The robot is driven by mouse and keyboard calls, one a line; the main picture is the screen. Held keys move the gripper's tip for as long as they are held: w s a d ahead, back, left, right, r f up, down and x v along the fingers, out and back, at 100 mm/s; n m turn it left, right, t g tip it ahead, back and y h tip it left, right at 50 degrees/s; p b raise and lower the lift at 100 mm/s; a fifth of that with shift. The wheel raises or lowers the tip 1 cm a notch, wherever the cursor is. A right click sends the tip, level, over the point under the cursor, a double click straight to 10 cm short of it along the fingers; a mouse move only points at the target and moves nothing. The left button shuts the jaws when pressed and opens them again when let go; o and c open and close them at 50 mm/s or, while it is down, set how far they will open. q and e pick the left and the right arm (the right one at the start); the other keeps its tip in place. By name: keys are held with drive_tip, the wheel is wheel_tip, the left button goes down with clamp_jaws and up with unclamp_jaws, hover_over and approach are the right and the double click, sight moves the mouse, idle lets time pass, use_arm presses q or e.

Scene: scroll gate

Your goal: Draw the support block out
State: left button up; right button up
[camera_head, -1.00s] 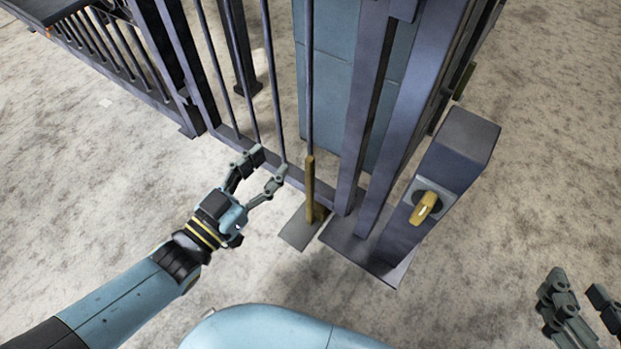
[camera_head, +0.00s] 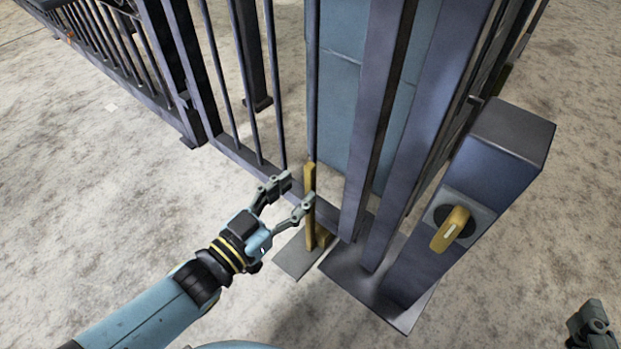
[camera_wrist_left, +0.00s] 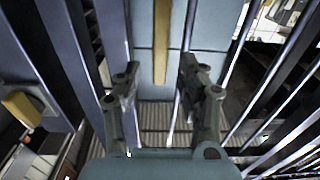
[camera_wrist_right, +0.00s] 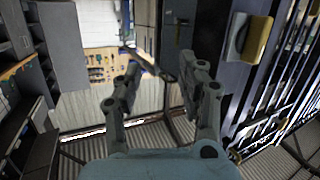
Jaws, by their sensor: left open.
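The support block appears as a yellow upright bar (camera_head: 309,215) with a small yellow block (camera_head: 323,237) at its foot, by a grey floor plate (camera_head: 296,262) at the gate's lower edge. The bar also shows in the left wrist view (camera_wrist_left: 161,45), ahead and between the fingers' lines. My left gripper (camera_head: 298,192) is open at the bar's upper part, with one fingertip overlapping it in the head view; contact cannot be told. My right gripper (camera_wrist_right: 158,72) is open and empty; only part of it (camera_head: 590,325) shows at the head view's lower right corner.
The barred gate (camera_head: 240,150) stands behind the bar. Thick posts (camera_head: 372,130) rise to its right. A pillar with a yellow handle (camera_head: 452,228) stands further right on a base plate. The floor to the left is clear.

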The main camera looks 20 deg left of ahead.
sight(307, 182)
use_arm(q)
drive_tip(key=b+x, duration=0.1)
drive_tip(key=x, duration=0.3)
drive_tip(key=shift+w+f, duration=0.1)
drive_tip(key=shift+w, duration=0.1)
drive_tip(key=shift+w+d, duration=0.15)
drive_tip(key=shift+w, duration=0.1)
use_arm(e)
drive_tip(key=w+a+r+n+t+y, duration=0.1)
drive_tip(key=w+r+t, duration=0.4)
drive_tip(key=r, duration=0.5)
drive_tip(key=shift+r+y, duration=0.3)
drive_tip(key=shift+r, duration=0.1)
drive_tip(key=shift+a, duration=0.1)
use_arm(q)
clamp_jaws()
